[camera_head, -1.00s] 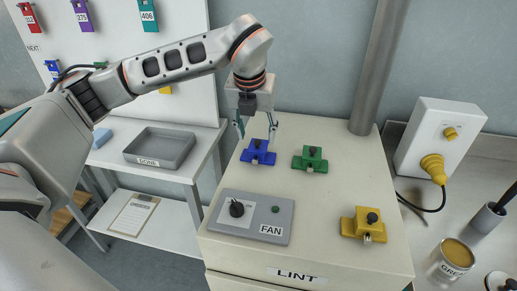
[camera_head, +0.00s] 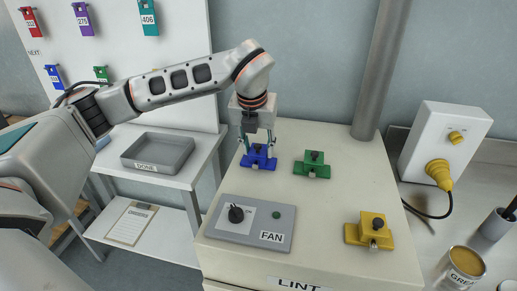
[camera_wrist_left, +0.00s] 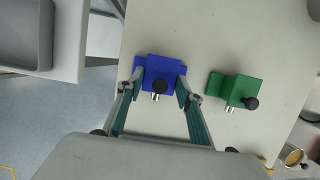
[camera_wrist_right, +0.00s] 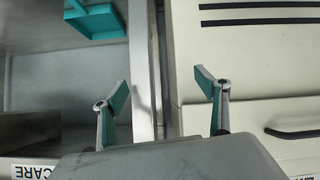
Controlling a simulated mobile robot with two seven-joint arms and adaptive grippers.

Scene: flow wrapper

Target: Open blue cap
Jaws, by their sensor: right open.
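The blue cap (camera_head: 258,157) is a blue block with a black knob on top and a small metal pin at its front. It sits at the back left of the cream cabinet top and shows in the left wrist view (camera_wrist_left: 163,73). My left gripper (camera_head: 258,148) points down over it. Its open fingers (camera_wrist_left: 160,80) stand on either side of the block, close to its sides; I cannot tell if they touch it. My right gripper (camera_wrist_right: 161,85) is open and empty, seen only in its own wrist view, above a gap beside a pale cabinet.
A green block (camera_head: 312,165) sits just right of the blue one, and a yellow block (camera_head: 370,232) sits front right. A grey FAN switch box (camera_head: 250,221) is in front. A grey tray (camera_head: 158,153) stands on the left table. A pipe (camera_head: 379,70) rises behind the cabinet.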

